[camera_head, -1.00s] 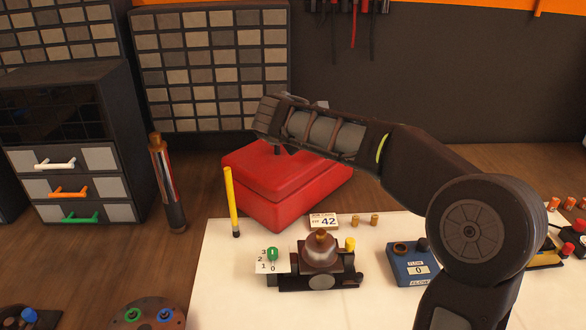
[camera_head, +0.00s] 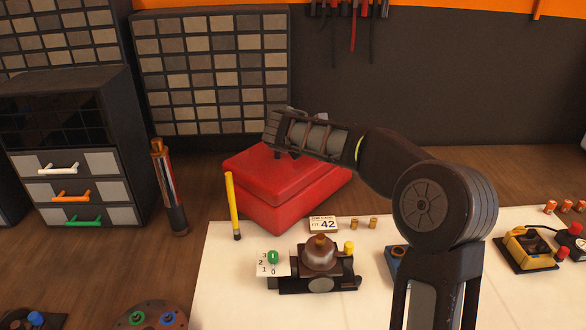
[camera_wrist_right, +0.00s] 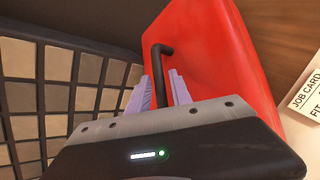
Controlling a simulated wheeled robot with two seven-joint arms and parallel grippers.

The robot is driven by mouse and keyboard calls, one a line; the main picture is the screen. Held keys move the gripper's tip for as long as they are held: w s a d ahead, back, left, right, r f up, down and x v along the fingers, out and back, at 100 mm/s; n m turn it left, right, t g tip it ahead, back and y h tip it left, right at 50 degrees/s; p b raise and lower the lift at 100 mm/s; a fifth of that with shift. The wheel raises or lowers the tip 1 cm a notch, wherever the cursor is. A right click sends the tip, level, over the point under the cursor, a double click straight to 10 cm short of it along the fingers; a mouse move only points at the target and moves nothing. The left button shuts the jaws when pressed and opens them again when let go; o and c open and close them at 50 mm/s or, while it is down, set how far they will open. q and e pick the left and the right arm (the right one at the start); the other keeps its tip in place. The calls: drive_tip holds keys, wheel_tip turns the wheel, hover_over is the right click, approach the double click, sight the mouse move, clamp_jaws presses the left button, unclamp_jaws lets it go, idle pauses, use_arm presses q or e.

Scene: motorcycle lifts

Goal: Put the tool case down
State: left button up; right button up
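The red tool case (camera_head: 290,190) sits at the back of the bench, its front corner over the pale mat's far edge. It looks level and resting. My right gripper (camera_head: 287,153) is over its top, pointing down. In the right wrist view the case (camera_wrist_right: 215,50) fills the middle, with its dark bent handle (camera_wrist_right: 161,70) between the two pale purple fingers (camera_wrist_right: 163,92). The fingers stand apart, with narrow gaps seeming to show beside the handle. The handle's lower part is hidden behind the gripper body. My left gripper is not in view.
A yellow stick (camera_head: 232,205) stands close left of the case, and a dark cylinder (camera_head: 169,187) farther left. A job card (camera_head: 323,224), two small brass pieces and a dark fixture (camera_head: 318,268) are in front. A drawer cabinet (camera_head: 68,150) stands left.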

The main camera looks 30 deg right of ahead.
drive_tip(key=shift+c, duration=0.5)
clamp_jaws()
drive_tip(key=shift+f, duration=0.1)
idle(1.2)
drive_tip(key=shift+w+d+r, duration=0.1)
drive_tip(key=shift+r, duration=0.15)
